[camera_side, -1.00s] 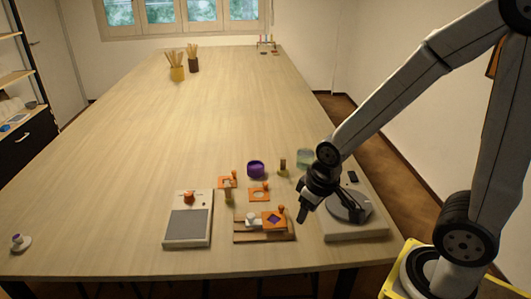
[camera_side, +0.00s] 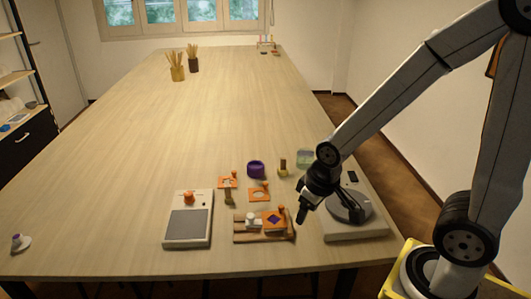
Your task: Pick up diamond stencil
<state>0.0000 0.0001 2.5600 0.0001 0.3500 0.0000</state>
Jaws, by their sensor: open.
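The diamond stencil is an orange square plate (camera_side: 273,219) with a dark purple diamond shape at its middle and an orange knob at its corner. It lies on a wooden board (camera_side: 245,238) near the table's front edge, beside a white knobbed piece (camera_side: 252,220). My gripper (camera_side: 301,217) is open and points down, just right of the stencil and apart from it. Its fingers are dark and small in this view. Nothing shows between them.
A grey turntable (camera_side: 350,232) stands right of my gripper. A flat device with a grey pad (camera_side: 188,226) is to the left. Behind the board are two more orange stencils (camera_side: 259,190), (camera_side: 228,181), a purple bowl (camera_side: 256,169) and a glass jar (camera_side: 304,158). The table beyond is largely clear.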

